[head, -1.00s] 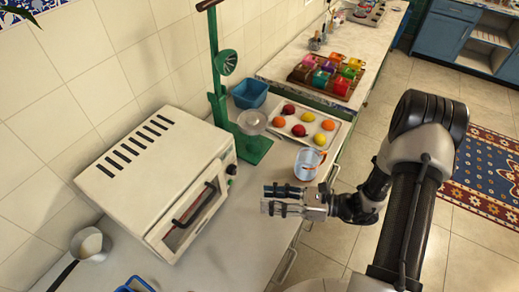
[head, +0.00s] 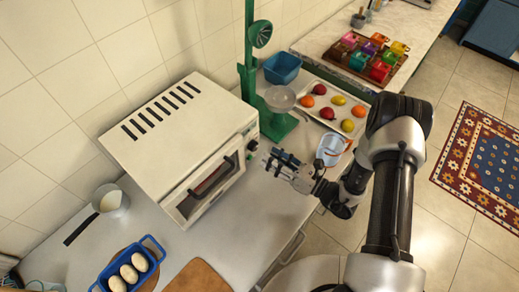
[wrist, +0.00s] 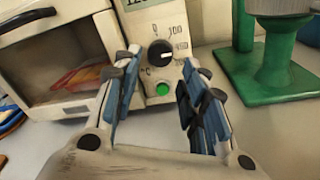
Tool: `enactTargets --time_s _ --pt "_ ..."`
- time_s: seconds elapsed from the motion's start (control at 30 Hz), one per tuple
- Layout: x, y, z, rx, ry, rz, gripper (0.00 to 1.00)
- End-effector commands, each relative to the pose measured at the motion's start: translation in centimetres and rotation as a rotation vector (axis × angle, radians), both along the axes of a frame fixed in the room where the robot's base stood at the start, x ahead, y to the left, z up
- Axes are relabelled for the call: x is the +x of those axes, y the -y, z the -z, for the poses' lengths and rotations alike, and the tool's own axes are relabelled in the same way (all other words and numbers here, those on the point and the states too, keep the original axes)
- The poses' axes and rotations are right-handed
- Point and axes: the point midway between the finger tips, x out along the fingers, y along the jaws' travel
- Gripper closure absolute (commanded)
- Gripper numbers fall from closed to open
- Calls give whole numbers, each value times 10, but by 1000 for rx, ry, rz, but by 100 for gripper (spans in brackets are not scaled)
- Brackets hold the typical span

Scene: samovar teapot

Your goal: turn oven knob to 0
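The white toaster oven (head: 177,123) stands against the tiled wall in the head view, with its glass door closed. In the wrist view its door (wrist: 60,58) is at the left and its control panel is in the middle. The black oven knob (wrist: 160,53) sits on that panel with printed numbers around it, above a green button or light (wrist: 162,89). In the head view the knob (head: 252,145) is small. My gripper (wrist: 155,75) is open and empty, its fingers on either side of the knob in the picture, apart from the panel. It also shows in the head view (head: 272,159).
A green juicer press (head: 252,70) stands right behind the oven, its green base (wrist: 280,80) close at the right. A clear pitcher (head: 331,151) and fruit tray (head: 340,105) are near my arm. A blue egg holder (head: 128,265) and milk pan (head: 111,200) are at front left.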

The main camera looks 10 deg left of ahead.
Motion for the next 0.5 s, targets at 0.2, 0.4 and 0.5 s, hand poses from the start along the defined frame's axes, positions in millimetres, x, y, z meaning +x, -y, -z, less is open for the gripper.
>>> enactTargets --time_s 0.2,0.4,0.5 --pt "17 -37 0 0 3 -4 61" --pt "25 -52 0 0 1 -2 61" --pt "26 -54 0 0 1 -1 61"
